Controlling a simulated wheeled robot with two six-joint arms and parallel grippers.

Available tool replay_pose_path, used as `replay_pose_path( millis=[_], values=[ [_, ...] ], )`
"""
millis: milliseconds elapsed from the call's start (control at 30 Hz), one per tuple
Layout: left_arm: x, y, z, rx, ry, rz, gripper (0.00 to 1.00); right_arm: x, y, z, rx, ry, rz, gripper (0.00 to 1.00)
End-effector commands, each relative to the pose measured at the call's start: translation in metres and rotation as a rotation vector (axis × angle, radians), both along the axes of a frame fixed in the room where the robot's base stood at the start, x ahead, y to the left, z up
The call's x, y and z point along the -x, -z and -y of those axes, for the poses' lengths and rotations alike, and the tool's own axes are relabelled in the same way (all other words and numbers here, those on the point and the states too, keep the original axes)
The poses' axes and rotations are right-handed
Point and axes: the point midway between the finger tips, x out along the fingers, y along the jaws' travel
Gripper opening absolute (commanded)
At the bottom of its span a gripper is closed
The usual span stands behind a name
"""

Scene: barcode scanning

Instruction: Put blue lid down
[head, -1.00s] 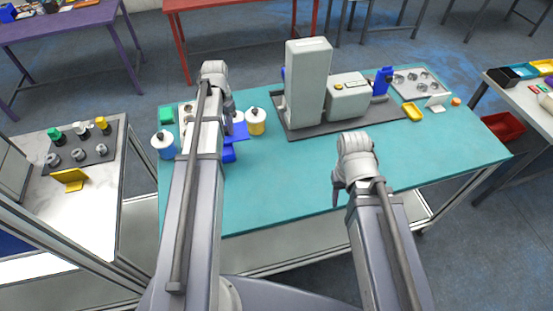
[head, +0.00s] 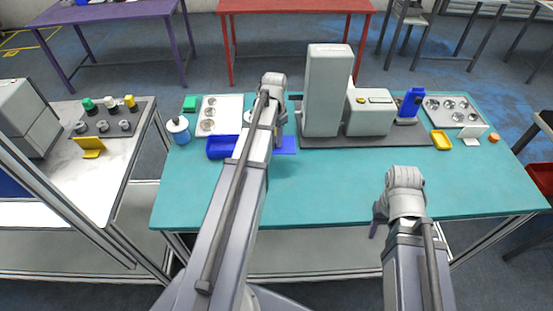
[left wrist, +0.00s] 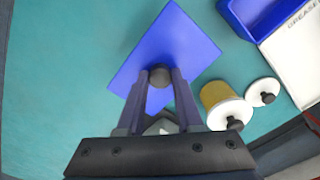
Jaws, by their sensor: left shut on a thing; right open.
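The blue lid (head: 286,146) is a flat blue plate with a dark knob. My left gripper (head: 277,132) is shut on that knob, and the lid (left wrist: 172,42) spreads out beneath the fingers (left wrist: 160,78) in the left wrist view. I cannot tell whether the lid touches the teal table (head: 330,185) or hangs just above it. An open blue container (head: 222,147) stands to the left of the lid; part of it shows at top right in the left wrist view (left wrist: 240,22). My right gripper (head: 379,218) is open and empty over the table's front edge.
A tall grey machine (head: 327,90) stands on a dark mat (head: 400,136) right of the lid. A yellow can with a white top (left wrist: 217,95) and another white-topped bottle (left wrist: 262,92) stand near the gripper. The front middle table is clear.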

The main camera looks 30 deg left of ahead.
Motion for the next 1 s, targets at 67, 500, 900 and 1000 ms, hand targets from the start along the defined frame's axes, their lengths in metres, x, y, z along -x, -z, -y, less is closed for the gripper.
replay_pose_path(
  millis=[67,500,900,1000],
  values=[
    [0.000,0.020,0.000,0.000,0.000,0.000,0.00,0.000,0.020,0.000,0.000,0.000,0.000,0.50],
    [0.000,0.049,0.000,0.000,0.000,0.000,0.00,0.000,0.049,0.000,0.000,0.002,0.000,0.50],
    [0.000,0.087,0.000,0.000,0.000,0.000,0.00,0.000,0.088,0.000,0.000,0.002,0.000,0.50],
    [0.000,0.086,0.000,0.000,0.000,0.000,0.00,0.000,0.086,0.000,0.000,0.002,0.000,0.50]
  ],
)
